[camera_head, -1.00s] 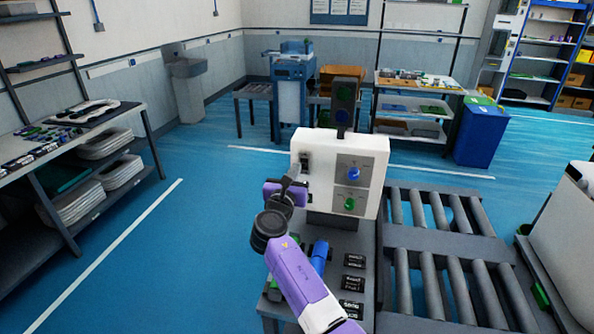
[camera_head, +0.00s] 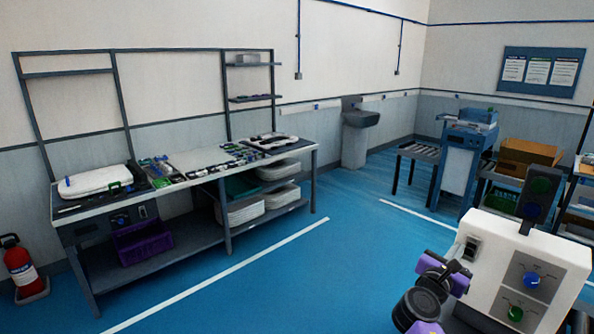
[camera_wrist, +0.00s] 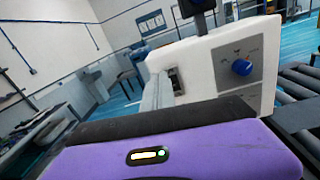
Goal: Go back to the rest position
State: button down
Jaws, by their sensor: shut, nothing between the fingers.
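My gripper (camera_head: 456,268) shows in the lower right of the head view, in front of the left part of a white control box (camera_head: 520,262). In the wrist view my gripper's grey fingers (camera_wrist: 158,92) are together and hold nothing. They point toward the box's front, near a dark switch (camera_wrist: 175,80). I cannot tell whether the fingertips touch the box. The box has a blue knob (camera_head: 531,279) and a green knob (camera_head: 515,313) on its front. A dark signal light stands on top.
A long workbench (camera_head: 190,179) with parts and trays stands along the left wall. A fire extinguisher (camera_head: 22,265) is at the far left. Open blue floor lies between bench and box. A roller conveyor (camera_wrist: 299,112) is right of the box in the wrist view.

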jog(key=a+f+m+t+y, duration=0.1)
jog(key=a+m+t+y, duration=0.35)
jog(key=a+m, duration=0.25)
jog(key=s+a+f+m+t+y+b, duration=0.1)
jog(key=s+a+f+m+y, duration=0.3)
jog(key=s, duration=0.3)
jog(key=s+a+f+m+t+y+b, duration=0.1)
jog(key=s+a+f+m+y, duration=0.1)
jog(key=s+a+f, duration=0.4)
jog(key=s+a+m+g+y+b, duration=0.1)
jog(key=s+m, duration=0.3)
jog(key=s, duration=1)
jog(key=s+a+f+m+g+y+b, duration=0.1)
jog(key=s+a+m+b, duration=0.1)
jog(key=s, duration=1.2)
jog(key=s+a+f+m+g+y+b, duration=0.1)
jog(key=s+a+m, duration=0.4)
jog(key=s, duration=0.8)
jog(key=shift+s+a+f+m+y+b, duration=0.15)
jog(key=shift+s+m+y+b, duration=0.2)
jog(key=shift+b, duration=0.2)
